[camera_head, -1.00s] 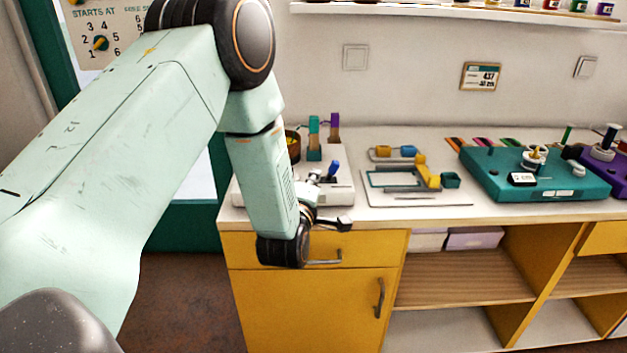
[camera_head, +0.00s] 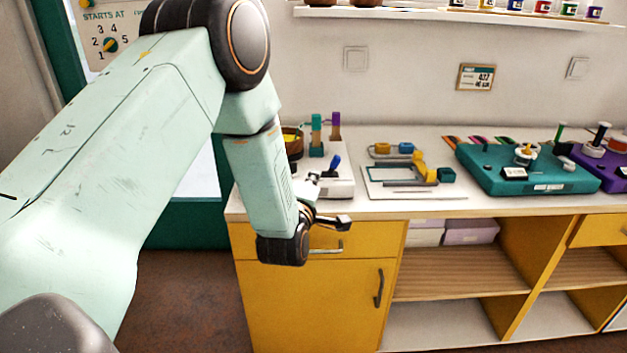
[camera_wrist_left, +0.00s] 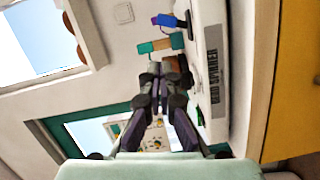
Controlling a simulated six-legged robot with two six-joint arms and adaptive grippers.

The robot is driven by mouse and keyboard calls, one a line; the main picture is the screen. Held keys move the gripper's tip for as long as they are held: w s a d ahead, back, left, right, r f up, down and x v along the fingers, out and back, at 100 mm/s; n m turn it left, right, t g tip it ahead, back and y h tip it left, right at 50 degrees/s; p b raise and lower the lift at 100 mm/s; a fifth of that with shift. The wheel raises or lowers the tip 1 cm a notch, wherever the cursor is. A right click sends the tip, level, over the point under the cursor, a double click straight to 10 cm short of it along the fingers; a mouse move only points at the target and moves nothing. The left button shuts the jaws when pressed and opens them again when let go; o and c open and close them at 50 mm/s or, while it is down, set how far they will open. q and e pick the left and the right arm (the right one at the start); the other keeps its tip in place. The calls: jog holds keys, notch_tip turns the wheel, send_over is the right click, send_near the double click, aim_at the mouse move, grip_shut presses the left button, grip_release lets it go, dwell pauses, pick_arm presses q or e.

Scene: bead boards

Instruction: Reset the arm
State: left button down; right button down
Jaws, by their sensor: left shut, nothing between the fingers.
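My left arm comes in from the left in the head view. Its forearm hangs down in front of the yellow cabinet. My left gripper (camera_head: 338,222) is at the counter's front edge, pointing right, shut and empty. In the left wrist view the fingers of the same gripper (camera_wrist_left: 162,72) meet, with nothing between them. My right gripper is not in view.
The counter (camera_head: 435,208) holds a white device (camera_head: 342,186), a white board with yellow and blue parts (camera_head: 377,189) and a teal bead board (camera_head: 490,181). A yellow cabinet (camera_head: 315,310) is below. The floor (camera_head: 185,300) at left is clear.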

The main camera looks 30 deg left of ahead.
pick_arm(q)
jog(key=s+d+f+m+g+h, duration=0.2)
jog(key=s+d+f+m+g, duration=0.15)
jog(key=s+f+m, duration=0.45)
jog(key=s+d+f+m+g+h, duration=0.2)
jog(key=s+d+f+m+g, duration=0.25)
jog(key=f, duration=0.55)
jog(key=s+f+m+g, duration=0.2)
jog(key=s+f+g, duration=0.1)
jog(key=s, duration=0.7)
jog(key=s+d+f+m+g+h, duration=0.1)
jog(key=s+f+m+g, duration=0.1)
jog(key=s, duration=0.7)
jog(key=s+d+f+m+g, duration=0.1)
jog(key=s+f+m+g, duration=0.1)
jog(key=s, duration=0.8)
notch_tip(320, 180, down, 2)
jog(key=shift+s+d+f+g, duration=0.15)
jog(key=shift+s+d+g, duration=0.15)
jog(key=shift+g, duration=0.5)
